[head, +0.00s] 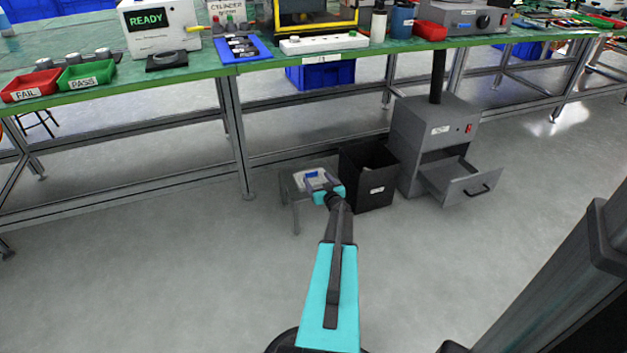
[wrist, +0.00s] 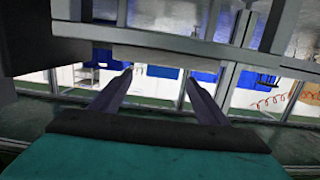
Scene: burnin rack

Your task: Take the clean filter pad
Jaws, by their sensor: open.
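A pale pad, apparently the clean filter pad (head: 299,184), lies on a small grey stool (head: 284,190) on the floor, left of the black bin. A small blue patch shows at the pad, and my gripper partly covers it. My gripper (head: 312,181) is at the stool, over or beside the pad; the head view does not settle which. In the wrist view my gripper's two fingers (wrist: 160,84) are apart with nothing visibly held between them. A pale flat slab (wrist: 180,62) shows just beyond the fingertips; I cannot tell for sure that it is the pad.
An open black bin (head: 368,180) stands right of the stool. A grey cabinet (head: 428,135) with its drawer (head: 462,184) pulled out stands beyond it. The green workbench (head: 200,75) and its legs run behind. The floor left of the stool is clear.

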